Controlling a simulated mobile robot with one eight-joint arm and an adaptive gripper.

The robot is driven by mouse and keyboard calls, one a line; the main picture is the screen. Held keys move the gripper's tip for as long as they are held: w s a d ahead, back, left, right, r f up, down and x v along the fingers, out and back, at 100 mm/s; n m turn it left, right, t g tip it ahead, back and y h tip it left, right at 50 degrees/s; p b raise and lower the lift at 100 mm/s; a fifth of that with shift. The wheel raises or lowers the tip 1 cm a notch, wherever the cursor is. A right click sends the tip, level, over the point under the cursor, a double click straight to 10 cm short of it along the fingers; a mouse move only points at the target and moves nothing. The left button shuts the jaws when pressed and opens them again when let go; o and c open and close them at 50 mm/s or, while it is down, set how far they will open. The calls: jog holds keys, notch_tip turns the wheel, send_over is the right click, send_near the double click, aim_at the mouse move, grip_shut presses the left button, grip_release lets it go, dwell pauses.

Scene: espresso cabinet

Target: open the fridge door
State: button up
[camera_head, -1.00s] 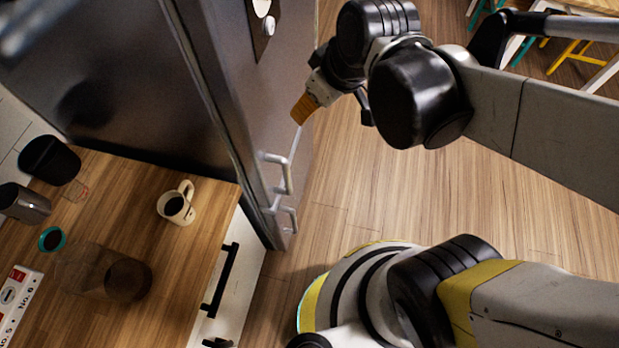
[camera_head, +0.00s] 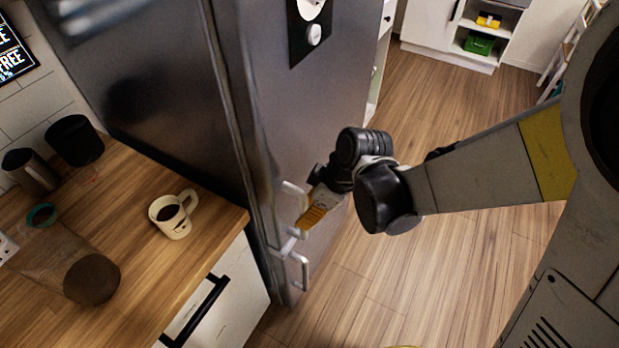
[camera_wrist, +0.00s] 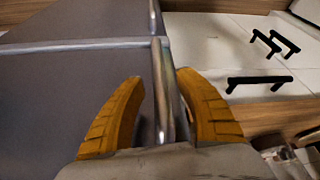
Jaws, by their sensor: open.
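The fridge (camera_head: 325,110) is a tall grey metal cabinet with its door front facing right in the head view. It looks shut. Its upper handle (camera_head: 291,188) and lower handle (camera_head: 303,270) are pale vertical bars near the front's left edge. My gripper (camera_head: 306,217) has orange fingers and is at the upper handle, partly covering it. In the wrist view my gripper (camera_wrist: 160,82) is open, with one finger on each side of a metal handle bar (camera_wrist: 157,62). I see a gap between the bar and the left finger; contact on the right is unclear.
The wooden floor (camera_head: 455,255) right of the fridge is clear.

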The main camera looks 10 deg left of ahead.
jog(key=shift+b+x, duration=0.45)
jog(key=shift+x, duration=1.05)
jog(key=shift+d, duration=0.1)
grip_shut()
jog(key=shift+d, duration=0.1)
